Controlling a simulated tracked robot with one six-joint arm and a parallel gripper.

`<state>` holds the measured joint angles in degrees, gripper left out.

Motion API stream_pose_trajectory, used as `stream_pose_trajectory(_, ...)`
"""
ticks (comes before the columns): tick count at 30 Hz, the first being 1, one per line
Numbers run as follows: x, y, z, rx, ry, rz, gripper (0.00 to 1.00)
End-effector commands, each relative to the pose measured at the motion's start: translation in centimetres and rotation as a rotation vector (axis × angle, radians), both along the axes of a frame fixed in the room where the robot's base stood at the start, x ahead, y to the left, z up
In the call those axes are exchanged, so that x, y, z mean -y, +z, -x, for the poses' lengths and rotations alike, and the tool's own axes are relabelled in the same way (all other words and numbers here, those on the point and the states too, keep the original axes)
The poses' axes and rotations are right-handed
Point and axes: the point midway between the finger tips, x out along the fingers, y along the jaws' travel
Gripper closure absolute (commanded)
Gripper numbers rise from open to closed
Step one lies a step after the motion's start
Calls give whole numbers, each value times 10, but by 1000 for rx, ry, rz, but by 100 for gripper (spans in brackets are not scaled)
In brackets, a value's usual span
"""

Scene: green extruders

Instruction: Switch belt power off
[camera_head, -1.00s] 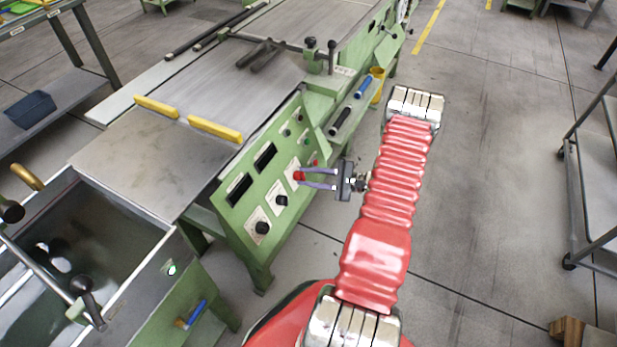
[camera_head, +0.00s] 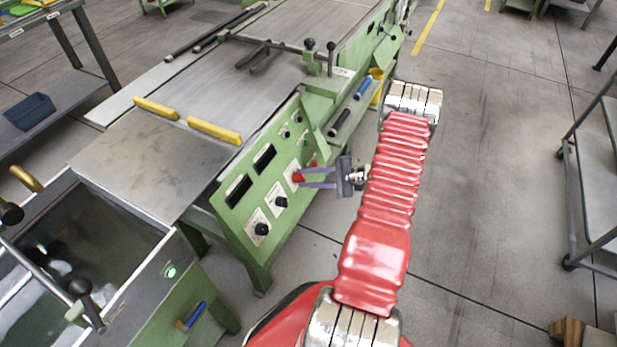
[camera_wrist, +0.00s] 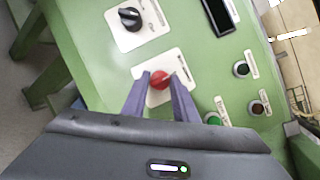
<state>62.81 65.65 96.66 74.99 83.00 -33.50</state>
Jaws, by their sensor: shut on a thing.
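A red rotary knob (camera_head: 298,177) sits on a white label plate on the sloping green control panel (camera_head: 229,210). In the wrist view the red knob (camera_wrist: 160,81) lies between the two purple fingers of my gripper (camera_wrist: 159,86), which is shut on it. The head view shows my gripper (camera_head: 301,178) reaching the panel from the right. The fingers partly cover the plate, and its small print is unreadable. Which way the knob points is hard to tell.
Black knobs (camera_head: 262,228) on white plates and dark displays (camera_head: 239,191) share the panel. Green buttons (camera_wrist: 241,69) and a dark reddish button (camera_wrist: 259,108) lie right of the red knob.

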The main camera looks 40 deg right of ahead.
Motion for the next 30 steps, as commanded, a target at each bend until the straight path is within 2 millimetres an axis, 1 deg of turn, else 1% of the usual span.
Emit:
stream_pose_trajectory(1, 1, 1, -1, 3, -1, 2, 96)
stream_pose_trajectory(2, 1, 1, -1, 3, -1, 2, 73)
stream_pose_trajectory(9, 0, 1, 0, 1, 0, 0, 56)
stream_pose_trajectory(16, 0, 0, 0, 0, 1, -1, 56)
stream_pose_trajectory(20, 3, 1, 3, 1, -1, 0, 56)
stream_pose_trajectory(26, 17, 5, 19, 1, -3, 1, 56)
stream_pose_trajectory(30, 31, 9, 37, 1, -3, 0, 56)
